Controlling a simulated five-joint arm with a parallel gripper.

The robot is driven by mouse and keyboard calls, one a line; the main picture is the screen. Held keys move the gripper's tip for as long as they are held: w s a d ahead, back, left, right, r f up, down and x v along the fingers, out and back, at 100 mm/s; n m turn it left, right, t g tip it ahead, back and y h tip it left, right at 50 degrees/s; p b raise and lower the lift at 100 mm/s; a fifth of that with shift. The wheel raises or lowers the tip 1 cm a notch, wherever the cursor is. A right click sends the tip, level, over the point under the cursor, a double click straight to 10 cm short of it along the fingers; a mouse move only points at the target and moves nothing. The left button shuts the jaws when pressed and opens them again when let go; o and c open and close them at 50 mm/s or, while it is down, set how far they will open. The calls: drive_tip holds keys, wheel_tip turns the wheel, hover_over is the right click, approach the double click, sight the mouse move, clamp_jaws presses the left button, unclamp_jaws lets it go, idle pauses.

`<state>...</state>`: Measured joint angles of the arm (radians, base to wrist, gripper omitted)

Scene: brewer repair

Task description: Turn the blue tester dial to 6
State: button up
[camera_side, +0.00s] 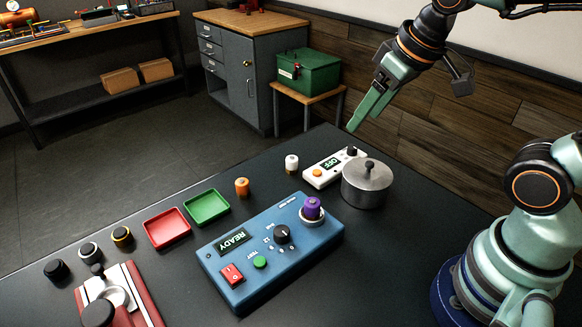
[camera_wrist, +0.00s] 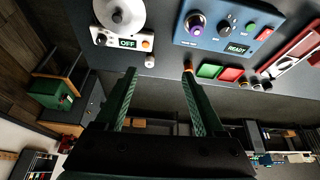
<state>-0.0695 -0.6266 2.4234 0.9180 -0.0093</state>
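The blue tester (camera_side: 228,268) lies on the dark table in the side view, with a display reading READY (camera_side: 233,241). Its black dial (camera_side: 282,234) sits between the display and a purple-topped part (camera_side: 312,208) in a round socket. The marks around the dial are too small to read, so its setting cannot be told. In the wrist view the tester (camera_wrist: 213,40) is at the top right, with the dial (camera_wrist: 226,27) uncovered. My gripper (camera_side: 353,126) is raised above the table's far edge, well away from the dial. In the wrist view its fingers (camera_wrist: 159,74) are apart and empty.
A metal pot (camera_side: 367,187) and a white device (camera_side: 318,180) reading OFF stand beyond the tester. Small cylinders, red (camera_side: 166,228) and green (camera_side: 207,207) trays, and a red-and-silver machine (camera_side: 130,290) are also on the table.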

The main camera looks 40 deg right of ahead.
drive_tip(key=w+a+f+n+g, duration=0.3)
drive_tip(key=a, duration=0.6)
drive_tip(key=n+g, duration=0.2)
drive_tip(key=n, duration=0.1)
hover_over(281, 231)
wheel_tip(281, 231, down, 5)
wheel_tip(281, 231, down, 12)
drive_tip(key=shift+f, duration=0.15)
drive_tip(key=shift+c, duration=0.3)
clamp_jaws()
